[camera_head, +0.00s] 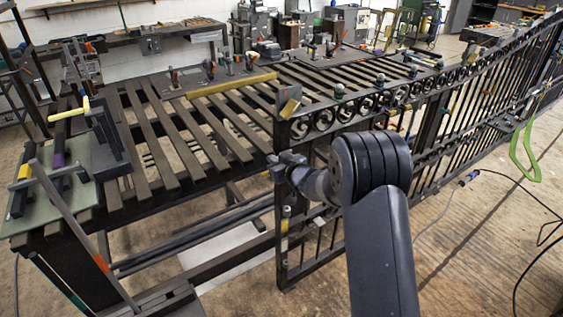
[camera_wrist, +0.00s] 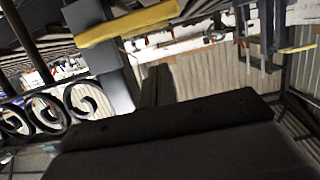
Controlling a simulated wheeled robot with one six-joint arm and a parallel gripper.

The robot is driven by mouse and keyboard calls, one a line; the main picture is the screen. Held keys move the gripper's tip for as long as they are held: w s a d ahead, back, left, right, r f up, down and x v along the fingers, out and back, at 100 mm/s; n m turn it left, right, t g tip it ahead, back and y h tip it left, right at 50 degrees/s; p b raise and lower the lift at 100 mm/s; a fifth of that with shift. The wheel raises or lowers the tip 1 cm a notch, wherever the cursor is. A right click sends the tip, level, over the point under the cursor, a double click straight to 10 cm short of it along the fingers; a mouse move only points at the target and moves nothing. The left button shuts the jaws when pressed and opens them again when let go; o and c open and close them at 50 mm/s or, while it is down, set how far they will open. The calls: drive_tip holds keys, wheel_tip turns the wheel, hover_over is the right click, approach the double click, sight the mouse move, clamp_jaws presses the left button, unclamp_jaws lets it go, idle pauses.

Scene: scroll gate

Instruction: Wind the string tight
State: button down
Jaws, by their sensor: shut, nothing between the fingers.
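I cannot make out a string for certain in either view. A black iron scroll gate (camera_head: 400,100) with a row of ring scrolls runs from the centre to the upper right. Its scrolls also show at the left of the wrist view (camera_wrist: 45,112). My gripper (camera_head: 280,165) is shut and empty, close to the gate's near end post (camera_head: 283,258); I cannot tell whether it touches the post. A small tan block (camera_head: 290,106) is at the top of that post. In the wrist view a large dark shape fills the bottom, and no fingertips can be made out.
A slatted workbench (camera_head: 180,135) lies left of the gate, with a yellow bar (camera_head: 232,84) on it and hammers (camera_head: 68,115) at its left end. A green loop (camera_head: 522,155) hangs at the right.

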drive_tip(key=shift+s+d+f, duration=0.1)
drive_tip(key=shift+d+f, duration=0.05)
drive_tip(key=shift+f, duration=1.65)
drive_tip(key=shift+f, duration=0.1)
drive_tip(key=shift+s+f+n+b, duration=0.15)
drive_tip(key=shift+f+n+b, duration=0.35)
drive_tip(key=shift+b, duration=1.25)
drive_tip(key=w+d+f+n+t+h+b, duration=0.2)
drive_tip(key=f+n+b, duration=0.6)
drive_tip(key=b, duration=2.7)
drive_tip(key=d+n+t, duration=0.1)
drive_tip(key=n+t, duration=0.1)
drive_tip(key=n, duration=0.2)
drive_tip(key=shift+w+d+f+n+b, duration=0.25)
drive_tip(key=shift+w+f+n+b, duration=0.05)
drive_tip(key=shift+f+n+b, duration=0.1)
drive_tip(key=shift+w+d, duration=0.1)
